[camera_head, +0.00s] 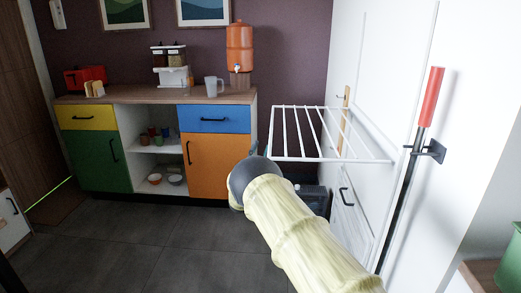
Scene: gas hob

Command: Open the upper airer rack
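The upper airer rack (318,158) is a white wire frame with several bars. It stands out roughly level from the white panel on the right. My arm reaches up from the lower right, and its grey rounded end is just below the rack's near left corner. Only a small dark part of my gripper (256,150) shows past that end, close to this corner. The fingers are mostly hidden, so I cannot tell whether they are open, shut or touching the rack.
A sideboard (155,98) with coloured doors stands along the back wall, with an orange dispenser (239,45) and a clear jug (213,87) on top. A red-handled pole (431,95) hangs at right. The grey floor (130,240) is clear at left.

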